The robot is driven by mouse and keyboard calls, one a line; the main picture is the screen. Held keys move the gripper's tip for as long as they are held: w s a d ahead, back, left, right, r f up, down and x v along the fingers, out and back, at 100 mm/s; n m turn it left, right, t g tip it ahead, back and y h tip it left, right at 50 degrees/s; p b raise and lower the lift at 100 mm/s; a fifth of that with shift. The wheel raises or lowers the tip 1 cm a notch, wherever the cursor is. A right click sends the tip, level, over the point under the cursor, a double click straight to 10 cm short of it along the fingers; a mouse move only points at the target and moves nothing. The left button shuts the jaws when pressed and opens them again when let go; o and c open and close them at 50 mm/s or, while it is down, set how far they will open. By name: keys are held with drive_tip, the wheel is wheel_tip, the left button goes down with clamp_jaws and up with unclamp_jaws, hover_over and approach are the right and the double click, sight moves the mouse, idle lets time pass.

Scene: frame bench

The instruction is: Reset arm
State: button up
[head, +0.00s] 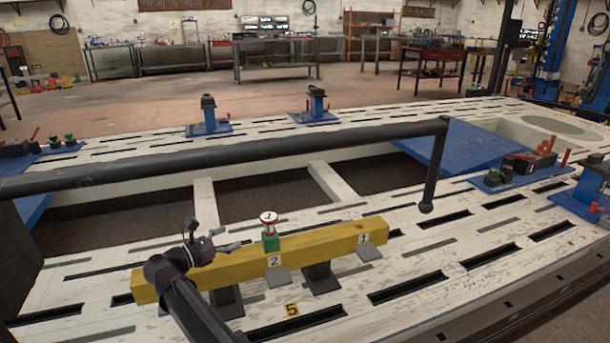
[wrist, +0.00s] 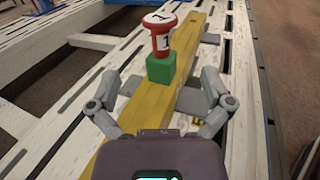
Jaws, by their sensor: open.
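My gripper (head: 228,246) is open and empty, above the left part of a yellow beam (head: 325,243). In the wrist view the open fingers of my gripper (wrist: 162,112) spread to either side of the beam (wrist: 185,68). Beyond the fingertips a green block (head: 271,242) stands on the beam, and a red and white piece marked with a number (head: 268,222) stands on top of it. Both also show in the wrist view, the green block (wrist: 160,70) below the red and white piece (wrist: 160,34). They stand upright and apart from my fingers.
Grey plates labelled 2 (head: 278,278) and 1 (head: 368,252) sit at the beam's front side. A black bar (head: 220,157) crosses above the slotted white frame (head: 440,255) and bends down at right. Blue clamps (head: 208,118) stand at the far rail. A red clamp (head: 530,160) stands at right.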

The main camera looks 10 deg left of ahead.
drive_tip(key=w+d+f+m+g+y, duration=0.1)
drive_tip(key=w+d+f+m+g, duration=0.2)
drive_tip(key=d, duration=0.7)
drive_tip(key=d+f+m+g+p, duration=0.1)
drive_tip(key=d+f+m+g, duration=0.3)
drive_tip(key=d, duration=0.6)
drive_tip(key=w+d+f+m+g+y, duration=0.1)
drive_tip(key=w+d+f+m+g, duration=0.3)
drive_tip(key=d, duration=0.7)
drive_tip(key=s+d+f+m+g+y+p, duration=0.15)
drive_tip(key=s+d+m+y, duration=0.25)
drive_tip(key=s+d+m, duration=0.45)
drive_tip(key=s+d+f+m+g+y+p, duration=0.15)
drive_tip(key=s+d+m+y, duration=0.35)
drive_tip(key=d+m, duration=0.5)
wheel_tip(320, 180, up, 36)
drive_tip(key=d+p, duration=0.1)
drive_tip(key=p, duration=3.6)
drive_tip(key=shift+r+n, duration=0.25)
drive_tip(key=shift+n, duration=0.2)
drive_tip(key=shift+d, duration=0.1)
